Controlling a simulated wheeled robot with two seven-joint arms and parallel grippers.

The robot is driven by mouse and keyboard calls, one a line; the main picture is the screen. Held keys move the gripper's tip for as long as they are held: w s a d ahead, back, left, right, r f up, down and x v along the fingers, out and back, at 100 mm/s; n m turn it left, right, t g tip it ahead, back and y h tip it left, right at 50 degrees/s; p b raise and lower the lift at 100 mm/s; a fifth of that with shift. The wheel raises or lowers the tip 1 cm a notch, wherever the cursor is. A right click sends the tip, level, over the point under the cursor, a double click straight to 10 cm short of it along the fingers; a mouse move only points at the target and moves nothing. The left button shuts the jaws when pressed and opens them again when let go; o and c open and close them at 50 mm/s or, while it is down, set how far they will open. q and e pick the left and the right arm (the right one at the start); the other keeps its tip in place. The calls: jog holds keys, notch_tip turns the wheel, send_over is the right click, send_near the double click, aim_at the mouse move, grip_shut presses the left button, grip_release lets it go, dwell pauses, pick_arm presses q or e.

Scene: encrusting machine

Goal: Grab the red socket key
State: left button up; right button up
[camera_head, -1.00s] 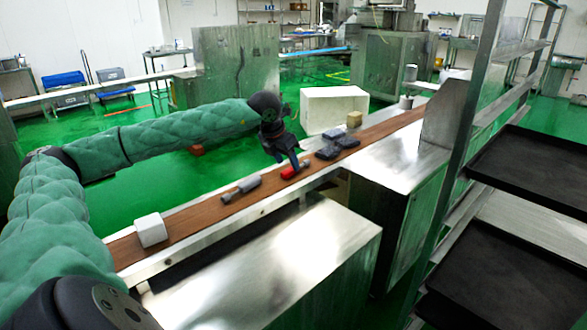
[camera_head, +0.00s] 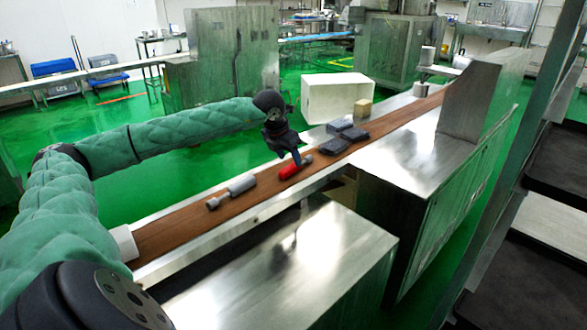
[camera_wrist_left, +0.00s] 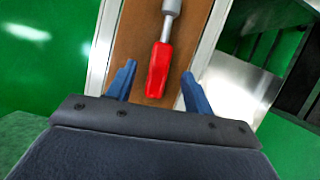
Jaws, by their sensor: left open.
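The red socket key (camera_head: 289,171) lies on the brown belt of the conveyor, with a red handle and a grey socket end. In the left wrist view the red socket key (camera_wrist_left: 158,70) lies between and just ahead of the fingers, its grey end pointing away. My left gripper (camera_head: 298,158) is over the belt at the key. Its two blue fingers, seen in the left wrist view (camera_wrist_left: 157,86), are spread apart on either side of the red handle, with gaps at both sides. My right gripper is not in view.
Several dark blocks (camera_head: 341,136) lie just beyond the red key. A white block (camera_head: 125,243) is at the near left end. A white box (camera_head: 336,96) and a tan block (camera_head: 363,107) stand further back.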

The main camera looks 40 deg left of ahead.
aim_at(292, 165)
pick_arm(q)
jog(key=x, duration=0.3)
jog(key=shift+w+f, duration=0.1)
jog(key=shift+f, duration=0.25)
jog(key=shift+f+b, duration=0.2)
jog(key=shift+b, duration=0.1)
dwell(0.5)
jog(key=c, duration=1.1)
jog(key=shift+r, duration=0.1)
